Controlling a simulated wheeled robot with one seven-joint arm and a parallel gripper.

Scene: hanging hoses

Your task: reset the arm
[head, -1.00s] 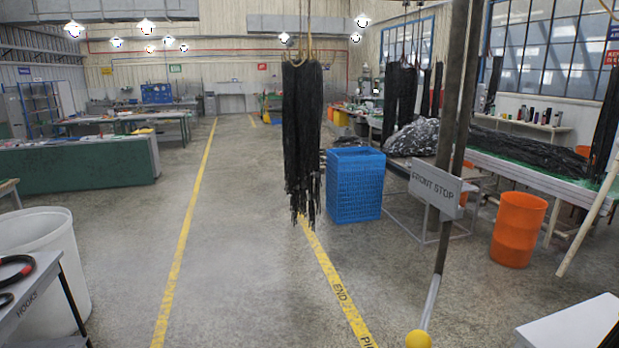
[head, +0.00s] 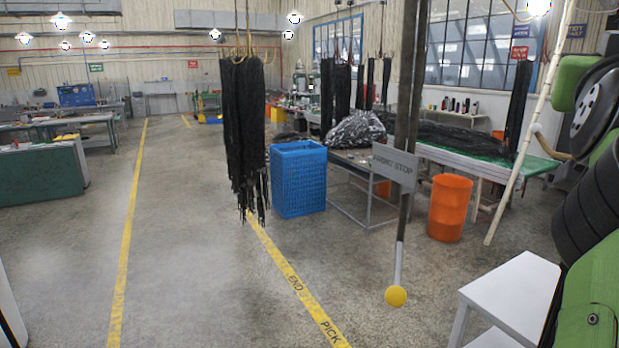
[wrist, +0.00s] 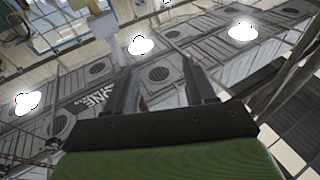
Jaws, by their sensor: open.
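My gripper (wrist: 158,78) shows in the wrist view with its two dark fingers apart and nothing between them. The wrist camera looks up past the fingers at ceiling lamps and roof panels. The gripper itself cannot be made out in the head view. Green and black parts fill the right edge of the head view and look like my own arm, folded up close to the camera.
Black hoses (head: 243,120) hang left of centre, beside a blue crate (head: 298,180). A sign post (head: 394,168) with a yellow ball end hangs ahead. An orange barrel (head: 449,208) and white table (head: 512,296) stand at right. The floor at left is clear.

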